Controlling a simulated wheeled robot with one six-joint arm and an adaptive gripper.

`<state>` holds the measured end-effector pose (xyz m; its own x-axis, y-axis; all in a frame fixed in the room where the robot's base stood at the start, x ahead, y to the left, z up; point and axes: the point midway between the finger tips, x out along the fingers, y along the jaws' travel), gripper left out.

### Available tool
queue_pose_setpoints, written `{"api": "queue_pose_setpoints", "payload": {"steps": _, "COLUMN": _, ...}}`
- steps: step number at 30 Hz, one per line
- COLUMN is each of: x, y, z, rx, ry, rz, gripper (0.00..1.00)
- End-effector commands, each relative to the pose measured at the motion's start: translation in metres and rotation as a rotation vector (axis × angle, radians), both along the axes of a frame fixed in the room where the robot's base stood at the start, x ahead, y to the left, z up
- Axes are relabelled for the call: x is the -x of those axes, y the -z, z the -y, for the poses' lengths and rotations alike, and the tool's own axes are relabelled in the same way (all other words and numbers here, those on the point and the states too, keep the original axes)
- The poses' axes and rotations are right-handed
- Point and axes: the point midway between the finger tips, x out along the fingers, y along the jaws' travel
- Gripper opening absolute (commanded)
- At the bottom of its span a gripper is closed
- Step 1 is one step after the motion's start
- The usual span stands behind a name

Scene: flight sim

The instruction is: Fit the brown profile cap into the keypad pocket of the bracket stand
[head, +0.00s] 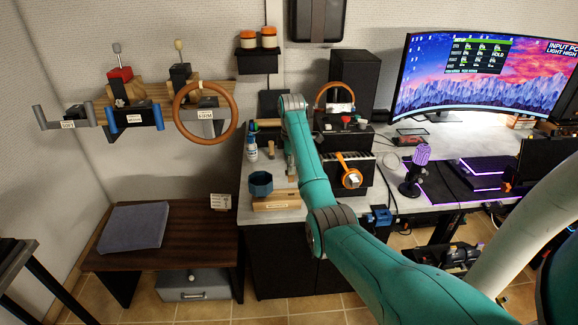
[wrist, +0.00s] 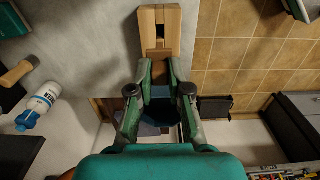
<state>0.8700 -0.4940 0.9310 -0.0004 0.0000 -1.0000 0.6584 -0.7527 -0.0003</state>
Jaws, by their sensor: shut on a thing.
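The pale wooden block I take as the bracket stand (head: 283,205) lies along the desk's front edge, with a small label on its front. In the wrist view the stand (wrist: 173,20) runs up the picture, with a small dark opening (wrist: 160,31) in its top. My gripper (wrist: 160,72) is over the stand, its fingers closed in from both sides on a small brown piece, apparently the profile cap (wrist: 158,54). The cap is just below the opening in the picture; I cannot tell whether it touches the stand. In the head view my gripper (head: 292,173) hangs above the stand.
A dark blue hexagonal cup (head: 260,184) stands at the stand's left end. A white bottle (head: 251,148) is behind it, near a wooden-handled tool (wrist: 15,73). Tiled floor (wrist: 235,50) lies past the desk edge.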

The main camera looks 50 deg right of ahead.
Motion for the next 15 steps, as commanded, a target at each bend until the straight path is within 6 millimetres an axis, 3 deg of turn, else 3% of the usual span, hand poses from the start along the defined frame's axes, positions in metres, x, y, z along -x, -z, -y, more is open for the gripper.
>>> {"api": "queue_pose_setpoints", "payload": {"steps": 15, "x": 0.0007, "y": 0.0044, "z": 0.0006, "rx": -0.001, "ry": 0.001, "rz": 0.000, "gripper": 0.00}}
